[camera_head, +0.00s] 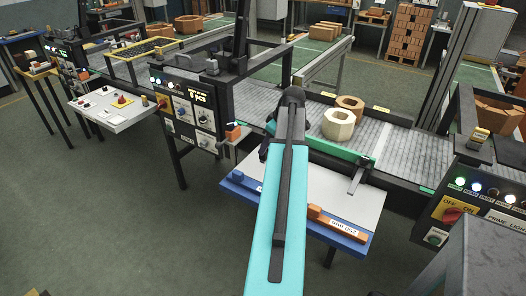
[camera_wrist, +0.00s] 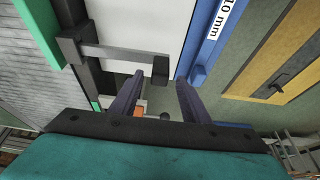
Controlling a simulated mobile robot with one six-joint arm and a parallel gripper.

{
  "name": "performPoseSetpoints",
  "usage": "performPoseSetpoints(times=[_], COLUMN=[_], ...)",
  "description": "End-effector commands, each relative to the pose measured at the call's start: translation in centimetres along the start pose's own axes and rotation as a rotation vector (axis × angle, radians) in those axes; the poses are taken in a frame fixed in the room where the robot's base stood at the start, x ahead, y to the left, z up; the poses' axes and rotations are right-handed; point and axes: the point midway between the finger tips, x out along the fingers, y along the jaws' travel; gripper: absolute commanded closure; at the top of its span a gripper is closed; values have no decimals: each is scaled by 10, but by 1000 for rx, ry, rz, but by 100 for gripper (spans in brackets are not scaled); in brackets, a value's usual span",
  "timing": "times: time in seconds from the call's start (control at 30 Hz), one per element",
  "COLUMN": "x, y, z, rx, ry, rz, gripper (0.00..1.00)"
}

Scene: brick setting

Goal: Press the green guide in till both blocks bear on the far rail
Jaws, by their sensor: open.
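The green guide (camera_head: 345,154) runs along the near side of the grey conveyor. A grey bar (camera_wrist: 115,54) with a dark end knob (camera_wrist: 160,68) sticks out from it over the white table. Two ring-shaped blocks stand on the belt, a cream one (camera_head: 338,130) nearer the guide and a tan one (camera_head: 357,104) behind it, nearer the dark far rail (camera_head: 404,121). Whether they touch anything is unclear. My gripper (camera_wrist: 160,77) is open, its dark fingertips either side of the knob in the wrist view; contact is unclear.
A control panel (camera_head: 190,112) stands to the left and another (camera_head: 462,205) to the right. Open green floor lies in front.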

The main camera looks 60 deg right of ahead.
Motion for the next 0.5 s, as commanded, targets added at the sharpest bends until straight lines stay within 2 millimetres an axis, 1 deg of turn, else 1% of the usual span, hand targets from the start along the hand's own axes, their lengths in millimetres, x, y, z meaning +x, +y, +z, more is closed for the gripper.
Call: performPoseSetpoints(times=[0.3,0.5], x=[31,42], y=[0,0], z=[0,0], rx=[0,0], ry=[-1,0], rz=[-2,0], gripper=[58,58])
